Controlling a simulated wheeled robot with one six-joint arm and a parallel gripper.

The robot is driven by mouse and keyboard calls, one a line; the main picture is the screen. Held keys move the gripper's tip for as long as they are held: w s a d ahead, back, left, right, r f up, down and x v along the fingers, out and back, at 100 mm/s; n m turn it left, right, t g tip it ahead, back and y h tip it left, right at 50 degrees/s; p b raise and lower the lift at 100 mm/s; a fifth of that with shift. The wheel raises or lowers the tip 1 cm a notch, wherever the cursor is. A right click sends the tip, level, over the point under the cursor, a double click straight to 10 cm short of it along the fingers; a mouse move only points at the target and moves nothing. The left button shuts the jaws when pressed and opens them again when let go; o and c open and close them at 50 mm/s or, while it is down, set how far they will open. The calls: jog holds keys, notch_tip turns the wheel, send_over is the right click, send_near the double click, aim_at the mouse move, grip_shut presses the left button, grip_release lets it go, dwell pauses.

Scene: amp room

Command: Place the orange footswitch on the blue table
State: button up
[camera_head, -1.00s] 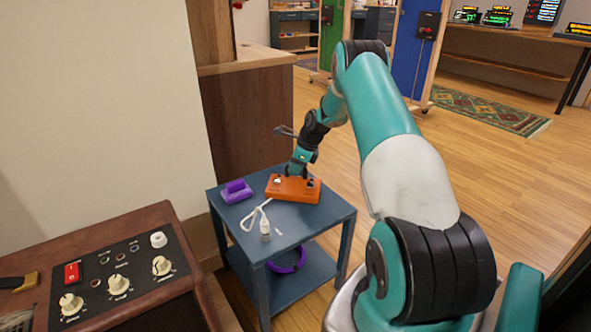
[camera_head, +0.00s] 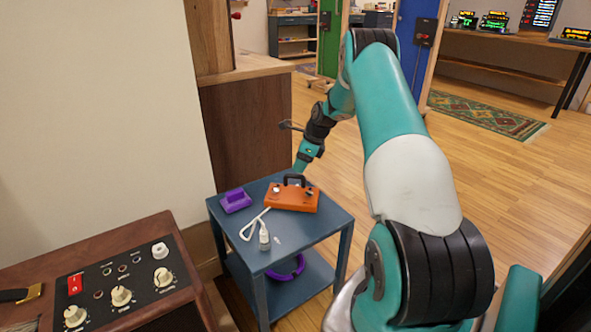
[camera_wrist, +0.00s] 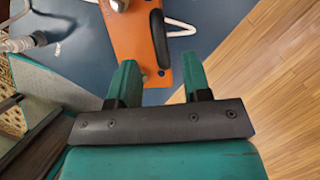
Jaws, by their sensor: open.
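The orange footswitch (camera_head: 284,202) lies flat on the top of the blue table (camera_head: 312,228), near its far side, with its black handle facing up. In the wrist view the footswitch (camera_wrist: 130,38) shows past my fingertips, with its black handle and a silver knob. My gripper (camera_wrist: 160,72) is open and holds nothing. Its two teal fingers are apart, close to the near end of the footswitch; I cannot tell whether they touch it. In the head view my gripper (camera_head: 299,169) is small and just behind the footswitch, its fingertips partly hidden.
A purple object (camera_head: 235,200) sits at the table's left. A white cable (camera_head: 246,230) and a small white bottle (camera_head: 264,238) lie in front of the footswitch. A purple ring (camera_head: 287,268) is on the lower shelf. A wooden cabinet (camera_head: 247,130) stands behind; open floor is right.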

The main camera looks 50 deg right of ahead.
jog(key=p+v, duration=0.2)
jog(key=v, duration=0.4)
jog(key=a+r+n, duration=0.5)
jog(key=a, duration=0.5)
jog(key=a+r+n+g+y, duration=0.1)
jog(key=a+r+n, duration=0.4)
jog(key=a, duration=0.4)
jog(key=a+r+n, duration=0.4)
jog(key=a+n, duration=0.2)
jog(key=a, duration=0.4)
jog(key=s+a+r+n+g, duration=0.2)
jog(key=s+a+r+n, duration=0.2)
jog(key=s+a+n, duration=1.05)
jog(key=s+n, duration=0.1)
jog(key=s, duration=0.3)
jog(key=s+a+n, duration=0.5)
jog(key=s, duration=0.4)
jog(key=shift+a+r+g+y, duration=0.15)
jog(key=shift+r+g+y, duration=0.25)
jog(key=shift+n, duration=0.25)
notch_tip(320, 180, up, 30)
jog(key=p, duration=2.9)
jog(key=shift+w+f, duration=0.1)
